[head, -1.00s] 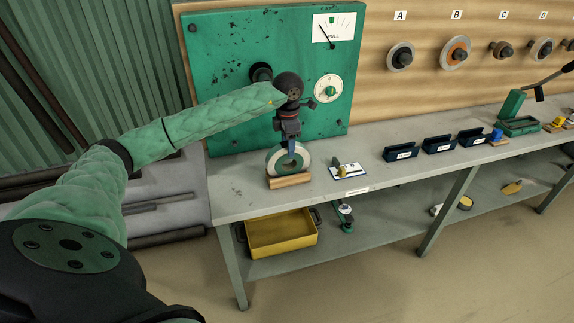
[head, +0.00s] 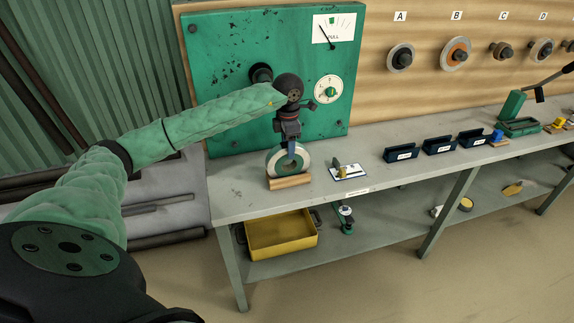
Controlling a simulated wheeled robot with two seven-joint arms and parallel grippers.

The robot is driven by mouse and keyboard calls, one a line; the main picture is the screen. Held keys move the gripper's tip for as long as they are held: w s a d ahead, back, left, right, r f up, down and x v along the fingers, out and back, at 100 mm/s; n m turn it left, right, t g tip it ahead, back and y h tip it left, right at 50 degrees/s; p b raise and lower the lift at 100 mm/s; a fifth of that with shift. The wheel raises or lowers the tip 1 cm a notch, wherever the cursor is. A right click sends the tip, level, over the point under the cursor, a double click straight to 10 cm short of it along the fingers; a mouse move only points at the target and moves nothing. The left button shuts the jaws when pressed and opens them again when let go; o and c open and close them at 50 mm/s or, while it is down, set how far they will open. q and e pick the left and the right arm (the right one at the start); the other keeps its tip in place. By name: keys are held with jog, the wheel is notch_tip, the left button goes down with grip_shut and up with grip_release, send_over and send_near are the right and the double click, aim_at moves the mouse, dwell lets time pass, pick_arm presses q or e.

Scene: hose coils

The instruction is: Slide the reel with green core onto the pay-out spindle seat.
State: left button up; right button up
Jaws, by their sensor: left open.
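The reel with green core (head: 275,163) stands upright in a wooden cradle (head: 290,182) near the left end of the bench. Its pale rim and green ring show, but the fingers cover part of its middle. My left gripper (head: 291,157) points down over the reel's upper half, its jaws open. I cannot tell whether the fingers touch the reel. A dark round fitting (head: 262,73), perhaps the pay-out spindle seat, sticks out of the green panel behind my wrist, partly hidden by my arm. My right gripper is out of view.
The green panel (head: 225,110) carries a PULL gauge (head: 333,28) and a dial (head: 328,89). Other reels hang on lettered wall pegs, such as A (head: 400,57). A small card (head: 347,172) and dark blue bins (head: 401,153) stand right of the cradle. A yellow tray (head: 281,236) sits below.

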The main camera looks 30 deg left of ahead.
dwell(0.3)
pick_arm(q)
jog(key=shift+b, duration=0.3)
grip_shut()
jog(key=shift+r, duration=0.1)
jog(key=shift+r, duration=0.6)
dwell(0.7)
jog(key=shift+w+r, duration=0.1)
jog(key=shift+r, duration=0.1)
jog(key=shift+r+p, duration=0.9)
jog(key=shift+r, duration=1.4)
